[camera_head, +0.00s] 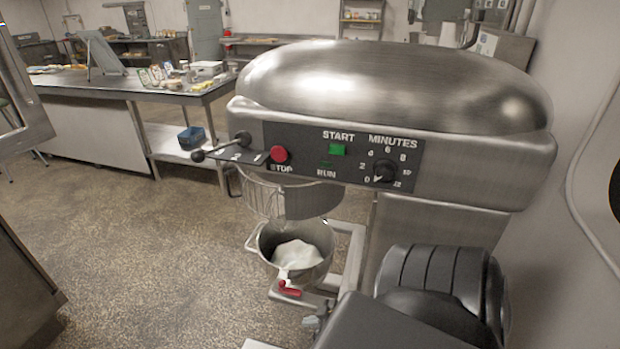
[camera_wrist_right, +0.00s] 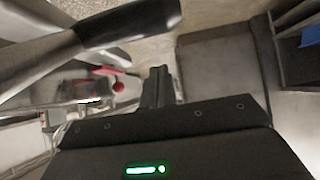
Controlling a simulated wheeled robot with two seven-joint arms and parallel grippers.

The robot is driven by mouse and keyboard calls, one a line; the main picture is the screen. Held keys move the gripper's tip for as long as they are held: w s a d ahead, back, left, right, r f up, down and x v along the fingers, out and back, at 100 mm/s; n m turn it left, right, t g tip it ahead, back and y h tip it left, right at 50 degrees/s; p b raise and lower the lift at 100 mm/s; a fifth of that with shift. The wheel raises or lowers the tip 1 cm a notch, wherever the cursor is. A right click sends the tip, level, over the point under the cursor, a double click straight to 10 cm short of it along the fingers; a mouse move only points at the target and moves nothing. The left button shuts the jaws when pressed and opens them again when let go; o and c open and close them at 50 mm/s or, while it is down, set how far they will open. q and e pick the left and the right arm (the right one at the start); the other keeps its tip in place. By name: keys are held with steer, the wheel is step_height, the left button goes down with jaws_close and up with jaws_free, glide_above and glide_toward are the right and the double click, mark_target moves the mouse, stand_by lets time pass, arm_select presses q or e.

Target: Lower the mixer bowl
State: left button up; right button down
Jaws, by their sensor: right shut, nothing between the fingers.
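The large steel mixer (camera_head: 400,95) fills the right of the head view. Its steel bowl (camera_head: 318,238) holds white contents and sits below the wire guard (camera_head: 262,197), with a visible gap under the mixer head. A red handle (camera_head: 289,288) is at the bowl's front; red parts (camera_wrist_right: 118,87) also show in the right wrist view. A grey lever with a black grip (camera_wrist_right: 130,22) crosses the upper left of that view, close to the camera. My right gripper (camera_wrist_right: 158,75) is shut and empty, apart from the grip in the picture. My left gripper is out of view.
The control panel (camera_head: 410,150) on the mixer carries a red stop button, a green start button and a dial. The floor (camera_head: 150,250) left of the mixer is clear.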

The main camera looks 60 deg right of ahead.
steer(key=v, duration=0.8)
steer(key=shift+w+r, duration=0.3)
steer(key=shift+r, duration=0.15)
steer(key=shift+a, duration=0.1)
